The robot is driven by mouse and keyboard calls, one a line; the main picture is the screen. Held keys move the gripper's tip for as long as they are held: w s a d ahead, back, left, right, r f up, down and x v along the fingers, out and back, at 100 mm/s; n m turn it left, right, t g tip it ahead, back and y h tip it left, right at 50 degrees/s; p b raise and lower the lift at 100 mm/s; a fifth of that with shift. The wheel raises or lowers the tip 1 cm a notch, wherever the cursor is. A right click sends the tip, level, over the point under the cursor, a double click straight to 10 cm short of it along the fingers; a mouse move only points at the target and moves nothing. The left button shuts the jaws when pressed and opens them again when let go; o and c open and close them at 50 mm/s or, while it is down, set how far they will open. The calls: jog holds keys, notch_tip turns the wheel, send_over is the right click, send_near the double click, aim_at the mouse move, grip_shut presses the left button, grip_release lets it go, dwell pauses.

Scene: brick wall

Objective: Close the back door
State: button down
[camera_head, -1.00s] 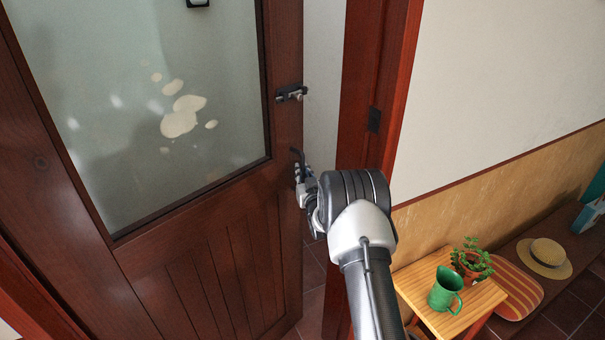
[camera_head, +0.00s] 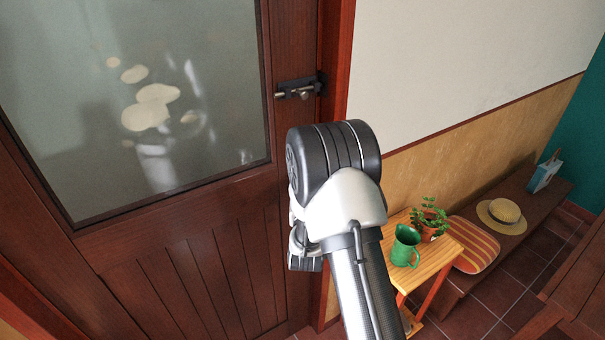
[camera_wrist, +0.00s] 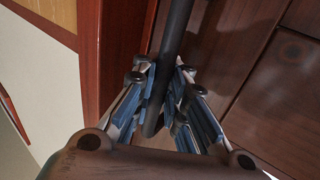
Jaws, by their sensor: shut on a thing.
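The back door (camera_head: 190,235) is dark red-brown wood with a large frosted glass pane. In the head view it stands flush or almost flush with its red frame (camera_head: 336,55), with no open gap visible beside the latch. A dark metal latch (camera_head: 300,88) sits near the door's right edge. My gripper (camera_wrist: 163,80) is shut on the dark, bar-shaped door handle (camera_wrist: 174,35), which runs between the fingers in the wrist view. In the head view my wrist hides the handle and most of the gripper.
To the right, a small wooden table (camera_head: 447,255) holds a green jug (camera_head: 404,247) and a potted plant (camera_head: 428,220). Beyond is a low bench (camera_head: 535,190) with a striped cushion (camera_head: 474,245) and a straw hat (camera_head: 500,214). Tiled floor (camera_head: 490,318) lies in front.

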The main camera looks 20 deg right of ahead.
jog(key=shift+s+f, duration=0.3)
jog(key=shift+s, duration=0.1)
jog(key=c, duration=2.1)
grip_release()
jog(key=shift+s, duration=0.1)
jog(key=o, duration=0.3)
jog(key=shift+s+r, duration=0.25)
jog(key=shift+s, duration=0.1)
jog(key=shift+o, duration=0.8)
jog(key=shift+w, duration=0.2)
